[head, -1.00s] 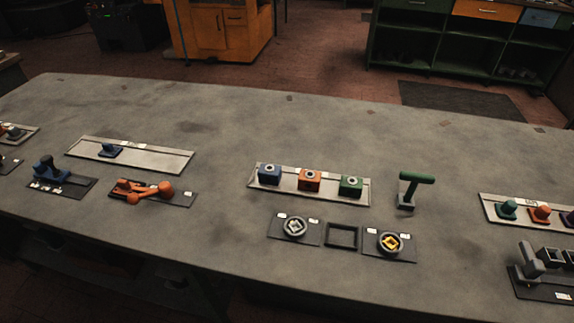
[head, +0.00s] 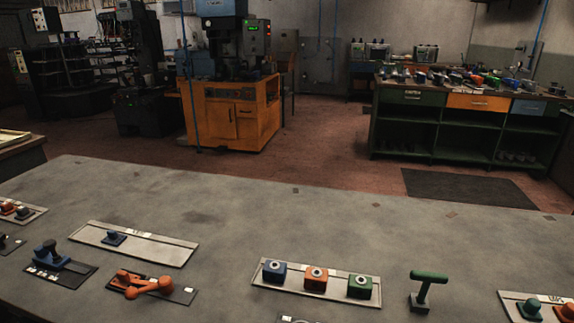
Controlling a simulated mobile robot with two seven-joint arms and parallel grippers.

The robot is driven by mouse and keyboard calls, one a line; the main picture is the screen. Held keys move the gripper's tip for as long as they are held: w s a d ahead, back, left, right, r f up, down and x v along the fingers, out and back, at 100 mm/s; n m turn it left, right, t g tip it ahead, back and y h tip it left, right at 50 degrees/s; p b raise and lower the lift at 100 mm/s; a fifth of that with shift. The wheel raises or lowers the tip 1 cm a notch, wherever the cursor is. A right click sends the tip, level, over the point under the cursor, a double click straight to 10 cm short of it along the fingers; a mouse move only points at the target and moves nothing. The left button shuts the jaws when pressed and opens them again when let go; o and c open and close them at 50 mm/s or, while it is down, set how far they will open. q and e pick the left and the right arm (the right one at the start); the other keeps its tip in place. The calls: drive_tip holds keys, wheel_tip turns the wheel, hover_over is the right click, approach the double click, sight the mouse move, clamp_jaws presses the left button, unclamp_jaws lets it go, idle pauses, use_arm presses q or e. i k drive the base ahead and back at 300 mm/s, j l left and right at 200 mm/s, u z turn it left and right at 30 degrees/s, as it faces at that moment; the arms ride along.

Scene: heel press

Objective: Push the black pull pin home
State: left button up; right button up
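I cannot pick out the black pull pin with certainty. A black upright knob (head: 50,247) stands on a blue fixture (head: 46,262) on a dark plate at the left of the bench. A small dark knob (head: 24,213) sits beside orange ones on a pale tray at the far left edge. Both are too small to tell how far in they are. Neither of my grippers is in view.
The grey bench (head: 250,220) is bare toward the back. It holds an orange lever (head: 143,285), a pale tray (head: 160,247), a tray of blue, orange and green blocks (head: 316,278), and a green T-handle (head: 428,280). An orange cabinet (head: 232,115) stands beyond.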

sight(50, 245)
drive_tip(key=u, duration=1.65)
